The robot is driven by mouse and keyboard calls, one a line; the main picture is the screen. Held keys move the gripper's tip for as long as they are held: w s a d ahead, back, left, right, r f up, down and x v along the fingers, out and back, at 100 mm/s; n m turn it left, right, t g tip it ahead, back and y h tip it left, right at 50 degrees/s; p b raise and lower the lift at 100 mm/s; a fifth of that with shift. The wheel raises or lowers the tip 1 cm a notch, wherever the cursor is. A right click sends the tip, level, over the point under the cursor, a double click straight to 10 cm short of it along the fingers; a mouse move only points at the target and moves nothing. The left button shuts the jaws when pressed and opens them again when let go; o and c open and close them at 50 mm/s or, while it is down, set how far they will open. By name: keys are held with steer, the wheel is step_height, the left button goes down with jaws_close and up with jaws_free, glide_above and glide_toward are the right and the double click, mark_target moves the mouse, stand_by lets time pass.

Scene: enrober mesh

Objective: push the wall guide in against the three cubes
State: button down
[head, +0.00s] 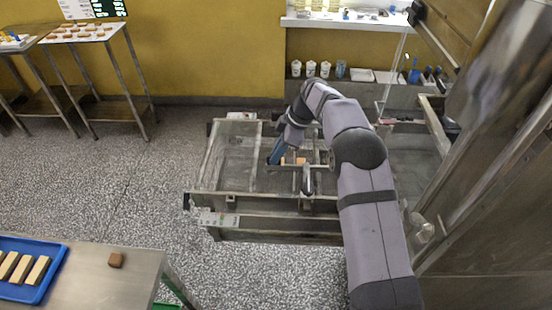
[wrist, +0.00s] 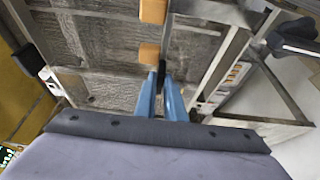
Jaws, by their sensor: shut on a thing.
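Two orange-tan cubes (wrist: 149,53) show in the wrist view, one at the top edge and one just ahead of my fingers. In the head view, cubes (head: 290,161) sit small on the mesh of the machine; a third cannot be made out. My gripper (wrist: 162,82) has its blue fingers closed around a dark upright piece (wrist: 162,71), which looks like the grip of the wall guide. This piece is close beside the nearer cube; whether they touch is unclear. The guide's full length is hard to separate from the other rails. My gripper also shows in the head view (head: 275,155).
The metal machine frame (head: 265,196) surrounds the mesh, with crossing rails and a dark knob near the fingers. Cups line the back shelf.

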steer(key=shift+w+r, duration=0.15)
steer(key=shift+w, duration=0.15)
steer(key=c, duration=1.8)
jaws_free()
steer(key=shift+s, duration=0.1)
steer(key=shift+c, duration=0.2)
steer(key=b+v, duration=0.2)
steer(key=v, duration=0.5)
steer(key=shift+b, duration=0.3)
steer(key=shift+d+r, duration=0.1)
steer(key=shift+d, duration=0.05)
